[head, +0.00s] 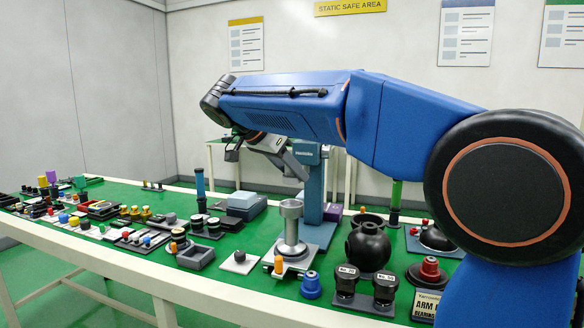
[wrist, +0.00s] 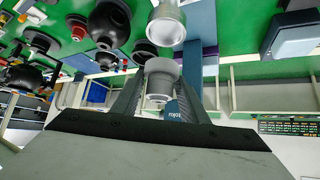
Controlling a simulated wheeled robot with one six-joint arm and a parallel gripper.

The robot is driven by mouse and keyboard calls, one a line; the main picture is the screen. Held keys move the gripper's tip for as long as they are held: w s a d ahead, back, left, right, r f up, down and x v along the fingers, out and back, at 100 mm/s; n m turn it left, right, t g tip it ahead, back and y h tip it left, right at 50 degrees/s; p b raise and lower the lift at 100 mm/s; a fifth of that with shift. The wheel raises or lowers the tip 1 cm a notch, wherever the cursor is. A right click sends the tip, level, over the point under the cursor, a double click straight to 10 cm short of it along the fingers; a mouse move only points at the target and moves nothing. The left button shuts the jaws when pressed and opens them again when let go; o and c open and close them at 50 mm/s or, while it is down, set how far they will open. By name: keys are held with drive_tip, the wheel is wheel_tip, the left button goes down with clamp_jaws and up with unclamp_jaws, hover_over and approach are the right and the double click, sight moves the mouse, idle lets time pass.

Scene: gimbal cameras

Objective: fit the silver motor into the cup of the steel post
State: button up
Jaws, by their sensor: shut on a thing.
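My gripper (wrist: 160,88) is shut on the silver motor (wrist: 161,72), a short grey cylinder between its two dark fingers in the wrist view. In the head view my gripper (head: 297,168) hangs at the end of the blue arm, above the steel post (head: 291,228); the motor cannot be made out there. The post stands upright on a light base plate on the green mat, with its wider cup (head: 291,208) on top. In the wrist view the cup (wrist: 167,24) appears just beyond the motor, with a gap between them. The cup's inside is not clear.
A blue-grey press stand (head: 316,212) rises close behind the post. A black sphere (head: 368,247), two dark labelled blocks (head: 364,285) and a small blue knob (head: 311,285) stand nearby. An orange peg (head: 279,264) sits near the post's base. Many small parts fill the table's left.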

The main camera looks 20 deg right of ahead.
sight(287, 184)
drive_tip(key=shift+f, duration=2.25)
drive_tip(key=shift+f, duration=0.6)
idle(0.3)
drive_tip(key=shift+r, duration=0.3)
drive_tip(key=shift+f, duration=0.45)
idle(4.1)
